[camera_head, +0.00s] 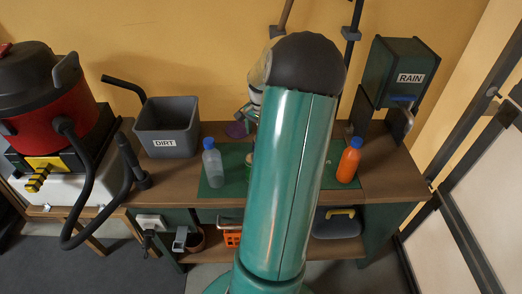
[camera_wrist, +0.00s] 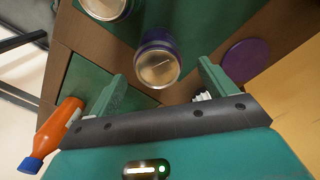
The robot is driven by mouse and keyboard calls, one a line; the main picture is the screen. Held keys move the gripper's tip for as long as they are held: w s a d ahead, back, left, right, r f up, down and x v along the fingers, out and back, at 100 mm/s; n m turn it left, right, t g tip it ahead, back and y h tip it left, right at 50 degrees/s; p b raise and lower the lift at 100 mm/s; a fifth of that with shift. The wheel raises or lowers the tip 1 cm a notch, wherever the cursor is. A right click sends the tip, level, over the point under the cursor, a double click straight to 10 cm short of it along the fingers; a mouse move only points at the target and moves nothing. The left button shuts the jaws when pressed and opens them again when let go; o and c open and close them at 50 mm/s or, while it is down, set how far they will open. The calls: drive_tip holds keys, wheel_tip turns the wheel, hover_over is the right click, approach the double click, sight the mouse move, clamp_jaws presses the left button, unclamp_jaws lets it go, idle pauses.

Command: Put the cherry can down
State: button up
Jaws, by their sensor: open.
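In the wrist view, my gripper (camera_wrist: 161,72) is open, with its two green fingers apart. A can (camera_wrist: 158,64) with a pale metal top and a dark purplish side stands just beyond and between the fingertips; I cannot tell whether either finger touches it. No label on it is readable, so I cannot confirm it is the cherry can. A second, similar can (camera_wrist: 106,6) is cut off by the top edge. A flat purple disc (camera_wrist: 246,61) lies to the right, and it also shows in the head view (camera_head: 236,130). My arm hides most of the gripper in the head view.
A red vacuum (camera_head: 65,115) stands at left.

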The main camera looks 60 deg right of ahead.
wheel_tip(320, 180, down, 5)
drive_tip(key=shift+s, duration=0.1)
drive_tip(key=c, duration=1.1)
drive_tip(key=shift+r, duration=0.1)
